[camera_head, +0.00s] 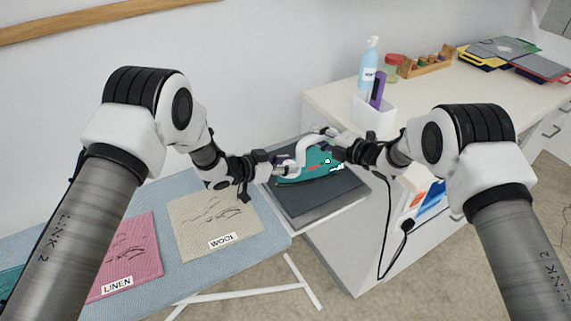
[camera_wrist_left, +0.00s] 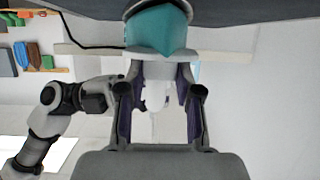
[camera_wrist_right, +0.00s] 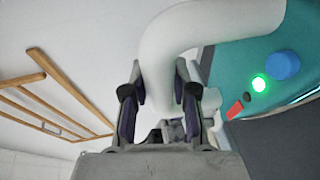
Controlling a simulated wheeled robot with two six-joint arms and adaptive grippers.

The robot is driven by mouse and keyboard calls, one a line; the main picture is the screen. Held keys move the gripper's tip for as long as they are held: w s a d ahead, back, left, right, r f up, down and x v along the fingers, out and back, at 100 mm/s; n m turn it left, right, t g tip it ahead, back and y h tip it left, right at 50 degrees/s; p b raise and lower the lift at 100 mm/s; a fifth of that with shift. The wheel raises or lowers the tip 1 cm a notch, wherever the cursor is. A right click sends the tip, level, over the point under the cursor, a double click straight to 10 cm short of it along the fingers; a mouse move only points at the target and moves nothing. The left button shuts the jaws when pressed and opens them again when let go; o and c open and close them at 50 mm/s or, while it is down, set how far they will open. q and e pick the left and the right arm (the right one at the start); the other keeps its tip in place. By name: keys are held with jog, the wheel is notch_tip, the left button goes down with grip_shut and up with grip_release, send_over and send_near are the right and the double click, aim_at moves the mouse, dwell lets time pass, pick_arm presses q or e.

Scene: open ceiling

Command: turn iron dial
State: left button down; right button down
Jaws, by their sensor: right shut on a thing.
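The teal iron (camera_head: 316,164) with a white curved handle (camera_head: 302,150) sits over a dark grey pad. My right gripper (camera_head: 328,134) is shut on the handle, which shows between its fingers in the right wrist view (camera_wrist_right: 158,70). That view also shows a blue round knob (camera_wrist_right: 283,66) on the teal body, a lit green light (camera_wrist_right: 259,83) and a red mark; I cannot tell whether the knob is the dial. My left gripper (camera_head: 277,163) is by the left end of the iron. In the left wrist view its fingers (camera_wrist_left: 160,92) are apart, with a teal part (camera_wrist_left: 155,32) beyond them.
The blue ironing board (camera_head: 265,217) bears a beige cloth labelled WOOL (camera_head: 205,218) and a pink one labelled LINEN (camera_head: 128,250). A counter (camera_head: 345,92) at the right holds a blue bottle (camera_head: 368,68) and a white holder. A black cable (camera_head: 388,225) hangs below.

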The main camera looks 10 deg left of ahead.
pick_arm(q)
jog(key=shift+m+h, duration=0.3)
jog(key=shift+w+m+g+h, duration=0.15)
jog(key=shift+m+g+h, duration=0.35)
jog(key=shift+m+g, duration=0.45)
jog(key=shift+w+m+g+h, duration=0.15)
jog(key=shift+m+g+h, duration=0.65)
jog(key=shift+m+g, duration=1.1)
jog(key=shift+g, duration=0.35)
jog(key=c, duration=0.8)
grip_release()
jog(key=shift+o, duration=0.2)
jog(key=v, duration=1.2)
